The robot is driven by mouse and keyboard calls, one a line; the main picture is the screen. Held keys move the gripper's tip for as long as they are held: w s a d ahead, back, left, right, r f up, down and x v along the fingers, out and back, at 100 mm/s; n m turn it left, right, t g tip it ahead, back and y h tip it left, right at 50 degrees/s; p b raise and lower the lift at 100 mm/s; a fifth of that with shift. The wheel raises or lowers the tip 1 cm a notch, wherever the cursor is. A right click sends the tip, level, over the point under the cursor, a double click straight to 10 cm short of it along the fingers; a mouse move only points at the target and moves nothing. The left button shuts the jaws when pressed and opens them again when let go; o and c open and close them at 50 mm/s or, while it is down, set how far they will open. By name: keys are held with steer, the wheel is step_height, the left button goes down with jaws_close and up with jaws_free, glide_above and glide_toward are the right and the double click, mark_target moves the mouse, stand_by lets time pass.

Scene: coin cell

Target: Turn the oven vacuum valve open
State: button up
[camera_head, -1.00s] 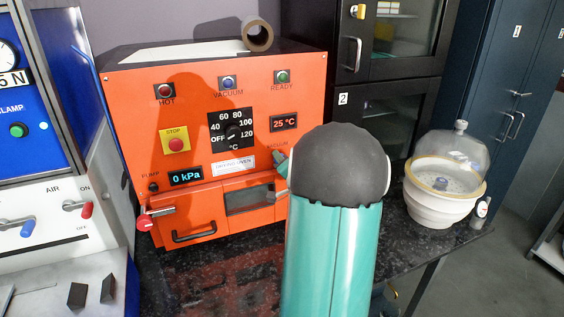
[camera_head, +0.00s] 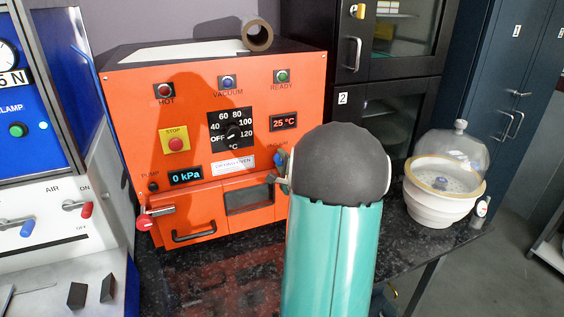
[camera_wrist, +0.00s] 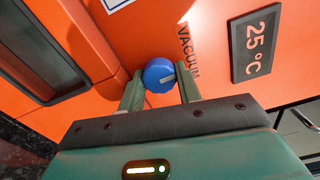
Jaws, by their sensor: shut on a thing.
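The orange drying oven (camera_head: 130,110) stands on the dark bench, and its pressure display (camera_head: 186,176) reads 0 kPa. The blue round vacuum valve knob (camera_wrist: 159,75) with a pale pointer mark sits on the oven front beside the word VACUUM. My gripper (camera_wrist: 160,88) is shut on this knob, one finger on each side of it. In the head view the knob (camera_head: 279,159) shows as a small blue patch at the left edge of my arm, which hides most of my gripper.
A red-tipped handle (camera_head: 146,222) sticks out at the oven's lower left. A white desiccator with a clear dome (camera_head: 440,200) stands to the right on the bench. A brown tape roll (camera_head: 257,36) lies on the oven top. Dark cabinets (camera_head: 390,110) stand behind.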

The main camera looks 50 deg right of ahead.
steer(key=shift+m, duration=0.3)
steer(key=o, duration=1)
